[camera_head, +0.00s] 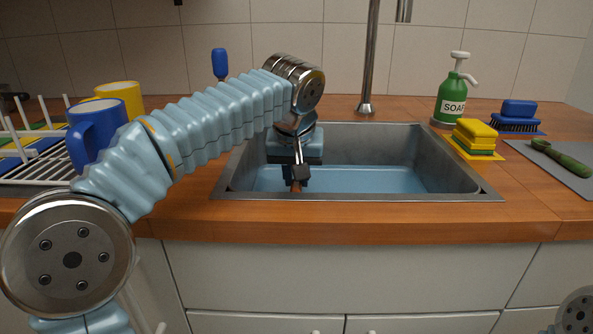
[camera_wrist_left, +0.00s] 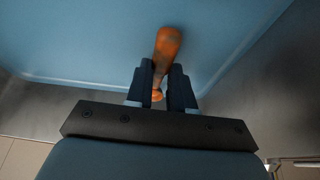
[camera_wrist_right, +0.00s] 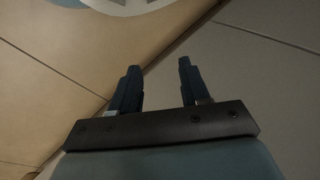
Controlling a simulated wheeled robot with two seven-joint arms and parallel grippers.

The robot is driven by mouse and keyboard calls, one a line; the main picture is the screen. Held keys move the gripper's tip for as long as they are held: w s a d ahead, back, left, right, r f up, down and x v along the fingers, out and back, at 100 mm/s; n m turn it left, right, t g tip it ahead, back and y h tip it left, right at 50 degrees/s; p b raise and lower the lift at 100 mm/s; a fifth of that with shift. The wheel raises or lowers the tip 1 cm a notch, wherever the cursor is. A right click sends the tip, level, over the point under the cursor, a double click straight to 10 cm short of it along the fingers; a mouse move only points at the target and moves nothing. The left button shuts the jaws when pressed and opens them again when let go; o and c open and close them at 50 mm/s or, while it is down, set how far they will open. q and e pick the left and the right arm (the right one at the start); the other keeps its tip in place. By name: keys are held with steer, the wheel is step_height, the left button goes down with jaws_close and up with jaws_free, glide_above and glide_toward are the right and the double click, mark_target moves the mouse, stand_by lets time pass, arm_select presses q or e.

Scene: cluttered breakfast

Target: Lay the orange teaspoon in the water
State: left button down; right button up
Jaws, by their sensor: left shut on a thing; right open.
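My left gripper (camera_head: 298,180) reaches down into the sink (camera_head: 445,143) near its left half. In the left wrist view the left gripper (camera_wrist_left: 168,82) is shut on the orange teaspoon (camera_wrist_left: 167,46), which sticks out past the fingertips over the blue water (camera_wrist_left: 90,40). In the head view only a small bit of orange shows below the fingers, in front of the water (camera_head: 400,179). I cannot tell whether the spoon touches the water. My right gripper (camera_wrist_right: 157,82) is open and empty in the right wrist view, away from the sink.
A dish rack (camera_head: 40,172) with a blue mug (camera_head: 92,135) and a yellow mug (camera_head: 120,95) stands left. A tap (camera_head: 370,60) rises behind the sink. A soap bottle (camera_head: 451,97), yellow sponge (camera_head: 474,134), blue brush (camera_head: 518,112) and green-handled utensil (camera_head: 562,158) lie right.

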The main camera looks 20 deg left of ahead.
arm_select(q)
steer(key=shift+f, duration=0.45)
steer(key=shift+f+b, duration=0.55)
steer(key=shift+f, duration=0.05)
steer(key=c, duration=0.9)
jaws_free()
steer(key=p+v, duration=0.4)
steer(key=v, duration=1)
steer(key=shift+s+f, duration=0.1)
